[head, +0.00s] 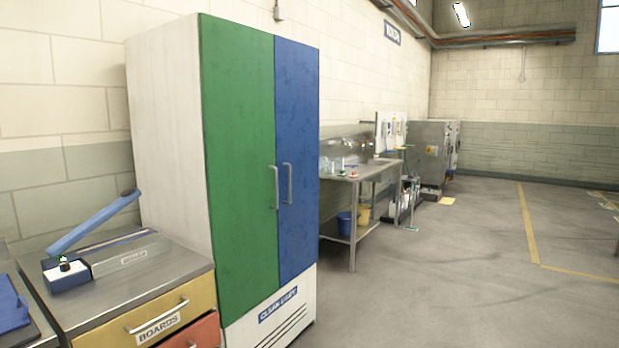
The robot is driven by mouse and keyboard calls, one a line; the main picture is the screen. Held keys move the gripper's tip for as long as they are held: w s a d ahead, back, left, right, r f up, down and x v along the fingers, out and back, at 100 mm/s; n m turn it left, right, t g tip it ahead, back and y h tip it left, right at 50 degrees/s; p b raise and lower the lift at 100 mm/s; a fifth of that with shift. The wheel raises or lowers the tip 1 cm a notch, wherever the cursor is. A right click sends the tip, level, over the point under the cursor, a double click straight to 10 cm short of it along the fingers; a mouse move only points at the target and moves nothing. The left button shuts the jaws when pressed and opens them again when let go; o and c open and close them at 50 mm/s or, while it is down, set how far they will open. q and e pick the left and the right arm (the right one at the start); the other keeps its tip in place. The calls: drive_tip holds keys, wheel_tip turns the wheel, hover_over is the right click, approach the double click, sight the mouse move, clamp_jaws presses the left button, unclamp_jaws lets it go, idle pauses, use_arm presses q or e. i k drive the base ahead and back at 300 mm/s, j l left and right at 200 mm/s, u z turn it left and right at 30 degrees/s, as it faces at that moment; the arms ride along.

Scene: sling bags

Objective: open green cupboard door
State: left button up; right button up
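The tall white cupboard (165,130) stands against the wall left of centre in the head view. Its left door is the green door (238,150), and it looks shut. A vertical metal handle (273,187) sits near that door's right edge. The blue door (297,130) beside it also looks shut, with its own handle (288,183) close to the green door's handle. Neither of my grippers shows in this view.
A metal-topped drawer unit (190,263) stands left of the cupboard, carrying a blue-handled device (95,222). Right of the cupboard is a steel table (358,174) with buckets below. The grey floor (430,290) at front right is clear.

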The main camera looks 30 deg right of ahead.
sight(236, 60)
drive_tip(key=z, duration=0.55)
drive_tip(key=i+l+u, duration=0.3)
drive_tip(key=i+l, duration=0.3)
drive_tip(key=i, duration=0.35)
drive_tip(key=i+l+u, duration=0.3)
drive_tip(key=i+l, duration=0.55)
